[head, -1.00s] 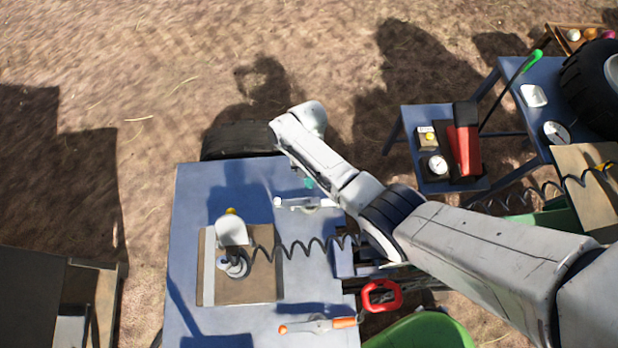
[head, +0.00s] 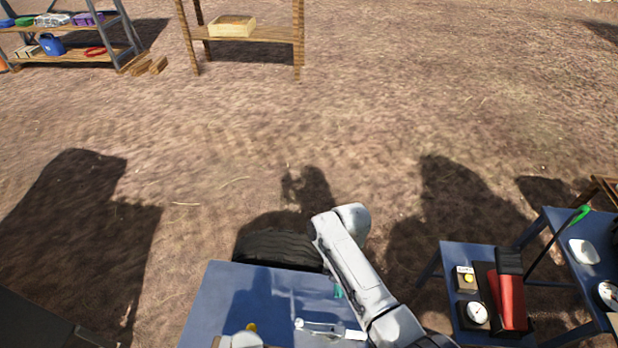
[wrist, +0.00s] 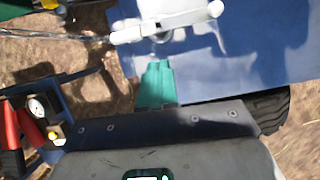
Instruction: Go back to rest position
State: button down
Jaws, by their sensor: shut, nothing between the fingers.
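My gripper (wrist: 155,66) shows in the wrist view as a pair of teal fingers, shut and empty. In the head view its teal tip (head: 337,291) is mostly hidden beneath the pale arm. It is above the blue table (head: 240,290), close to the table's far edge. A white-handled tool (head: 330,328) lies on the table near the fingers and also shows in the wrist view (wrist: 165,27). The fingers hold nothing.
A black tyre (head: 280,248) is at the table's far edge. A smaller blue table at right holds a red tool (head: 511,300) and a gauge (head: 478,313). A wooden stand (head: 270,34) and shelves (head: 75,54) are far back. Open dirt ground lies between.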

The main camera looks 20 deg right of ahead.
jog(key=shift+s, duration=0.1)
jog(key=s+d+r+n+t+h, duration=0.1)
jog(key=s+d+r, duration=0.3)
jog(key=s, duration=0.8)
jog(key=s+d+r+n+t+h, duration=0.1)
jog(key=s+d+r+n+t, duration=0.3)
jog(key=s+r, duration=0.3)
jog(key=s+d, duration=0.1)
jog(key=s, duration=0.4)
jog(key=shift+s, duration=0.35)
jog(key=shift+r, duration=0.1)
